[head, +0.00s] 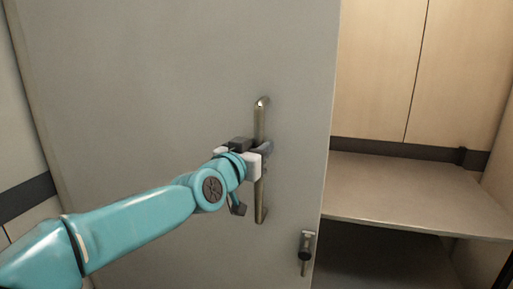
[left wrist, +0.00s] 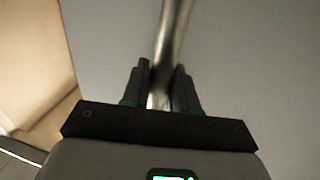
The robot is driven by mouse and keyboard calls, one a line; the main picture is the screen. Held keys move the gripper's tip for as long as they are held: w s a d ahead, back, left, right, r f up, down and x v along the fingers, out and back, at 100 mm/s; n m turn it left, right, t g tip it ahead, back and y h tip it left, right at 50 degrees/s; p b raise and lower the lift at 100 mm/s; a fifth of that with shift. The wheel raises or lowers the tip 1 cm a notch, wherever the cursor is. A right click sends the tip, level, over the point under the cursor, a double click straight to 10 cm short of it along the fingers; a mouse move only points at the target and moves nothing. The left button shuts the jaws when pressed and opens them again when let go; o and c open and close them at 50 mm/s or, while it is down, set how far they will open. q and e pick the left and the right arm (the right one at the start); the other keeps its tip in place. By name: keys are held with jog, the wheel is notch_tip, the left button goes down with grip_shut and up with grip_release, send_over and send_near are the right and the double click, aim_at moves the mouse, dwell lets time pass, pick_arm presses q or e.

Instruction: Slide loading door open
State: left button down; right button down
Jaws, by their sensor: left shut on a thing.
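The loading door (head: 150,75) is a large grey panel filling the left and middle of the head view. Its right edge stands clear of an opening on the right. A vertical metal bar handle (head: 261,120) is fixed near that edge. My left gripper (head: 257,150) is shut around the middle of the handle. In the left wrist view, the handle (left wrist: 173,35) runs between the two dark fingers of my left gripper (left wrist: 162,88). Part of the handle is hidden behind the gripper. My right gripper is in neither view.
A small latch (head: 306,250) sits on the door below and right of the handle. Through the opening there is a grey shelf (head: 415,195) before wooden panels (head: 385,65), with dark space beneath. A wall with a dark band (head: 25,197) is at the left.

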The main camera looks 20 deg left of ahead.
pick_arm(q)
jog(key=shift+a, duration=0.25)
jog(key=c, duration=1)
grip_release()
jog(key=shift+c, duration=0.2)
jog(key=shift+w, duration=0.1)
jog(key=s+a, duration=0.3)
jog(key=s, duration=1.3)
jog(key=shift+b, duration=0.35)
